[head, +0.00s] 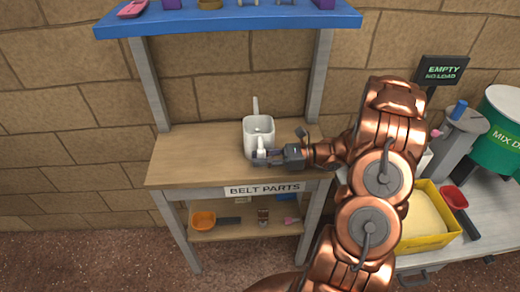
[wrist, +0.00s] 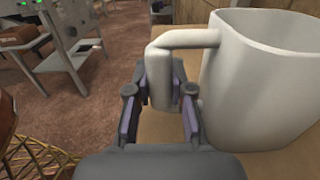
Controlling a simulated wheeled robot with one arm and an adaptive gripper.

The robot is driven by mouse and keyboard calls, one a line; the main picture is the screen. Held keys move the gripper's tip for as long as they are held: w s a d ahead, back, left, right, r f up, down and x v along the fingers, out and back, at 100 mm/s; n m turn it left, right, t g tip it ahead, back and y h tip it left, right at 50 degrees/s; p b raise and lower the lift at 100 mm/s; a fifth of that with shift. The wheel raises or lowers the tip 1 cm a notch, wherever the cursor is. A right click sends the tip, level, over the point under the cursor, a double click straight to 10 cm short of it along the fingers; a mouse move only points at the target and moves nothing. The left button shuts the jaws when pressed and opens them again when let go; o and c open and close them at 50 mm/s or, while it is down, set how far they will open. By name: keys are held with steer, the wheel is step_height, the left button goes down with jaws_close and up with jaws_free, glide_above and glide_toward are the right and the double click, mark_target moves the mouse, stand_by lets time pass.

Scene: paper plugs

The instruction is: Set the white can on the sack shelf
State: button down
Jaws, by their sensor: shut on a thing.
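The white can (head: 259,128) is a squarish open vessel with a handle on its near side and a thin upright part at its far side. It appears over the wooden top (head: 185,160) of a stand labelled BELT PARTS. My gripper (head: 258,158) is shut on the can's handle. In the wrist view the can (wrist: 255,85) fills the right side, upright, with its handle between my fingers (wrist: 160,95). I cannot tell whether its base touches the wood. No label in view names a sack shelf.
A blue upper shelf (head: 230,20) holds several items above the stand. A lower shelf (head: 240,231) holds an orange scoop (head: 203,220) and small tools. At right are a yellow bin (head: 436,247), a green MIX drum (head: 495,150) and an EMPTY NO LOAD sign (head: 442,72). The wooden top's left is bare.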

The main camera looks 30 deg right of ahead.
mark_target(260, 151)
step_height(260, 151, up, 4)
steer(key=shift+f+p, duration=0.1)
steer(key=shift+p, duration=1)
steer(key=shift+s+a+f+b, duration=0.1)
steer(key=shift+s+a+b, duration=0.05)
steer(key=shift+a+b, duration=0.2)
steer(key=s+a+r+b, duration=0.1)
steer(key=s+a, duration=0.6)
steer(key=a, duration=0.3)
steer(key=shift+s+a+r, duration=0.2)
steer(key=shift+a+r, duration=0.1)
steer(key=shift+s+a+p, duration=0.1)
steer(key=shift+a+p, duration=0.05)
steer(key=shift+p, duration=0.55)
